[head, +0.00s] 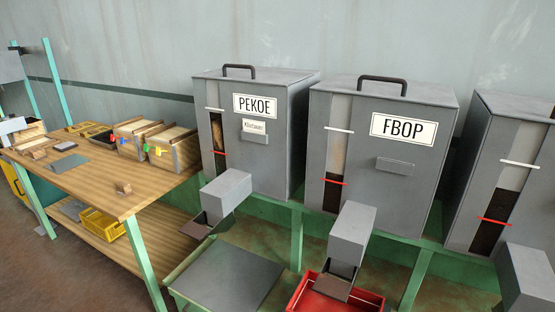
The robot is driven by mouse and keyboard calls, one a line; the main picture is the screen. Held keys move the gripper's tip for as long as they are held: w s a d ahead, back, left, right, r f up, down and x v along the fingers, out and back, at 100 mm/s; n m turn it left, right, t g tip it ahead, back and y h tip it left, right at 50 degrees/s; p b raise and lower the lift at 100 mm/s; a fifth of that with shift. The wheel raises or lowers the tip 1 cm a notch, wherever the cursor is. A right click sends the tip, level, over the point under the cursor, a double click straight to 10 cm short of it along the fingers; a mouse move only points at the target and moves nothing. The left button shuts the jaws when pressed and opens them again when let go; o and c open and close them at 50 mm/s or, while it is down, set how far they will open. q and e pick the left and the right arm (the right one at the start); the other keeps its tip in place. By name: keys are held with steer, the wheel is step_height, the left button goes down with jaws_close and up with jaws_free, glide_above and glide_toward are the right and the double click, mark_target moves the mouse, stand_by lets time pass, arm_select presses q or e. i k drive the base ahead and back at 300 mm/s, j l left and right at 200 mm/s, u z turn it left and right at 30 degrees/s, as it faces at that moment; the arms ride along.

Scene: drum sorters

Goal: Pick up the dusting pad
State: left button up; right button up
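I cannot tell for sure which thing is the dusting pad. A flat grey-blue piece (66,164) lies on the wooden workbench (95,180) at left. A smaller dark flat piece (62,146) lies behind it. A small tan block (124,188) sits near the bench's front right corner, and another brownish block (39,153) lies near the left end. All are too small to make out in detail. Neither of my grippers shows in the head view.
Grey cabinets labelled PEKOE (277,150) and FBOP (385,165) stand right of the bench, with chutes below. A red crate (371,300) sits under the FBOP chute. Wooden boxes (172,152) stand at the bench's back. A yellow crate (103,226) is on the lower shelf.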

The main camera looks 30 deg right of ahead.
mark_target(125, 190)
steer(key=i+j+z, duration=0.4)
steer(key=i+j, duration=0.8)
